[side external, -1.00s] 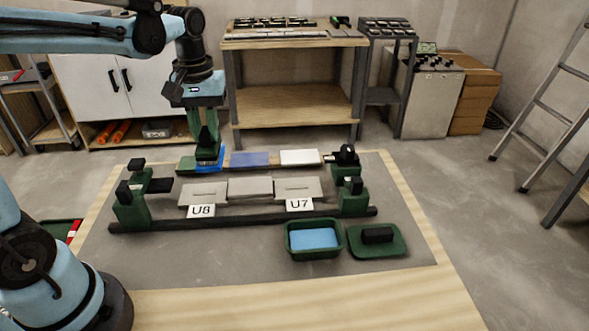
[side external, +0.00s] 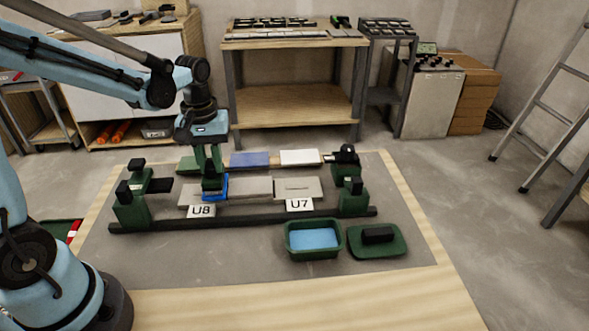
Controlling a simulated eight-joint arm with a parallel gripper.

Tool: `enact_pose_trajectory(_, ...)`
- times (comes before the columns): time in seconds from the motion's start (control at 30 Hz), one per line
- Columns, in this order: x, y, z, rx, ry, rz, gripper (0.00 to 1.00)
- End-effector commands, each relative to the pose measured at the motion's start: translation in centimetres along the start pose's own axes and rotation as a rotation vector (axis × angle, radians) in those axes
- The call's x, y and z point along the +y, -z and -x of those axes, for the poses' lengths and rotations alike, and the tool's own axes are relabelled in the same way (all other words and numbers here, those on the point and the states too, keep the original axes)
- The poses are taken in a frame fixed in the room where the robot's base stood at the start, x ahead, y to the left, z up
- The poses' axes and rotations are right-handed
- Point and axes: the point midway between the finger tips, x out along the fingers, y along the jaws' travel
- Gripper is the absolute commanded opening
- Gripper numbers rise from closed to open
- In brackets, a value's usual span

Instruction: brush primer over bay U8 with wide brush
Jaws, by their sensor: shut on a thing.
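My gripper (side external: 210,178) is shut on the wide brush (side external: 214,190), a dark green body with a blue lower edge. The brush is over the right part of bay U8, behind the U8 label (side external: 201,211). The grey bay U8 tile (side external: 189,198) shows only to the left of the brush, and the rest is hidden. I cannot tell whether the bristles touch the tile. A green tray with blue liquid (side external: 313,239) stands in front of the rail. Bay U7's tile (side external: 298,187) lies to the right behind its label.
A middle grey tile (side external: 250,187) lies between the two bays. Dark green clamps (side external: 131,210) stand at the rail ends. Behind are a green, a blue (side external: 249,159) and a white tile (side external: 300,157). A black block on a green tray (side external: 377,240) is at front right.

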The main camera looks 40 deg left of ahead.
Motion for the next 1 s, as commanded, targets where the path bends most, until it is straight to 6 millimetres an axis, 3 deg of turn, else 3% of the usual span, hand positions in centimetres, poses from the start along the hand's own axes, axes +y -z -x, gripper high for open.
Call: enact_pose_trajectory(1.0, 0.01, 0.02, -0.59, 0.0, 0.0, 0.0, 0.0)
